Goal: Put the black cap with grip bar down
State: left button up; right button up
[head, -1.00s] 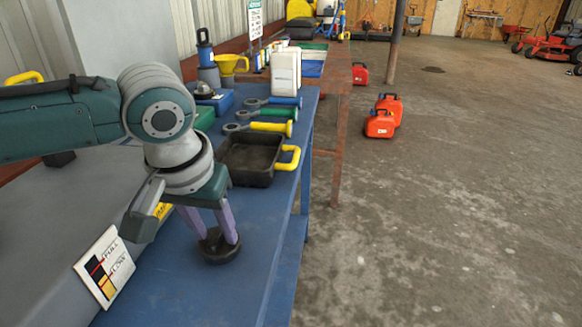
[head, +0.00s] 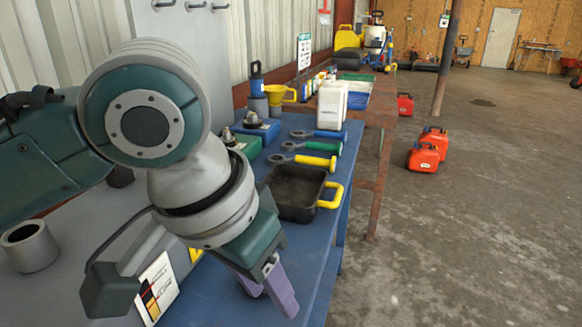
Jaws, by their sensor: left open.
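My left gripper (head: 270,299) is over the near part of the blue bench (head: 215,300). Its two purple fingers point down and stand apart, and it is open. I cannot make out the black cap with grip bar now; it may be hidden by my gripper or lie outside the picture. My right gripper is not in view.
Behind my gripper on the bench is a black tray (head: 292,212) with a yellow handle. Beyond it lie tools with green, yellow and blue handles (head: 318,162) and a white jug (head: 332,105). A FULL/LOW card (head: 158,288) and a grey ring (head: 30,247) are left.

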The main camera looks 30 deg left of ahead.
pick_arm(q)
jog(key=s+a+f+m+y, duration=0.1)
jog(key=s+a+f, duration=0.1)
jog(key=s, duration=1)
jog(key=shift+s+f, duration=0.25)
jog(key=shift+s, duration=0.15)
jog(key=shift+d, duration=0.1)
